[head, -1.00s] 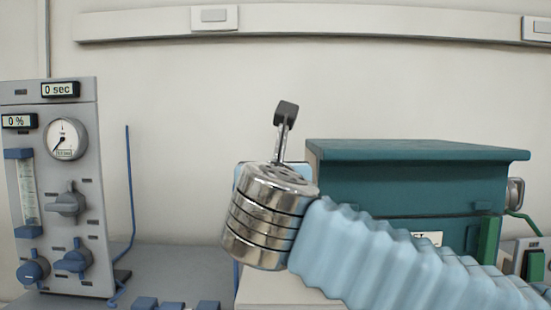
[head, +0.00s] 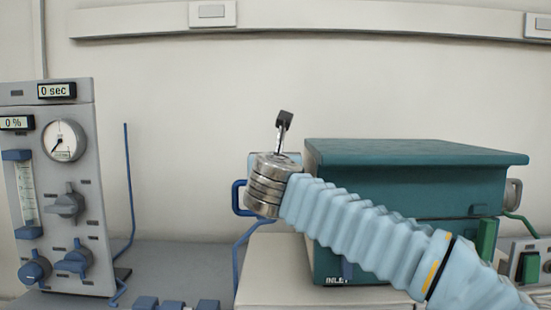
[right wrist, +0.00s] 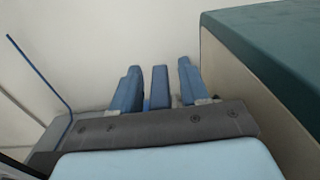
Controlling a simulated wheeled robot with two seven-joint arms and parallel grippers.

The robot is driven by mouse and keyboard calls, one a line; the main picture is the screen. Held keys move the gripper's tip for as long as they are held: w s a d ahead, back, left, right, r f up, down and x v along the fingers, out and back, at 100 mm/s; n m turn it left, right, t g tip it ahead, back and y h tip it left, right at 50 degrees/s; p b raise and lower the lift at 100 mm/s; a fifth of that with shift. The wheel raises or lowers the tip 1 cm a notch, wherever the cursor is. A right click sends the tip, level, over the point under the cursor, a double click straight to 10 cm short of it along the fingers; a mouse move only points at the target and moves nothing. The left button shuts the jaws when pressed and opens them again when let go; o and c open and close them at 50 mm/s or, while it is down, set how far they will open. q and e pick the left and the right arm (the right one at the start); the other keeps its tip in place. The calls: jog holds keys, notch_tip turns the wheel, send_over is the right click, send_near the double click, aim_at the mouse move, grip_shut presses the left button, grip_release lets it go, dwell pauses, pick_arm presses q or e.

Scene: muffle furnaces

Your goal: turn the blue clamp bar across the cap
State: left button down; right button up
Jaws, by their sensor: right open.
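In the right wrist view an upright blue bar (right wrist: 160,88), which looks like the clamp bar, stands between the two blue fingers of my right gripper (right wrist: 158,85). The fingers are apart, with a gap showing on each side of the bar. I cannot tell how far the bar reaches between them. In the head view my right arm's metal wrist hides the fingers and the bar. The wrist is just left of the teal furnace (head: 410,165). I cannot make out the cap in either view. My left gripper is not in view.
A bent blue tube (head: 238,198) shows left of my wrist, beside the furnace. A grey gas panel (head: 85,180) with gauge and knobs stands at left, with a thin blue rod (head: 129,185) beside it. Grey bench top (head: 190,262) lies between.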

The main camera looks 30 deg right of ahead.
grip_shut()
jog(key=shift+n+t+y, duration=0.6)
jog(key=shift+n+y, duration=0.2)
jog(key=shift+y, duration=0.3)
grip_release()
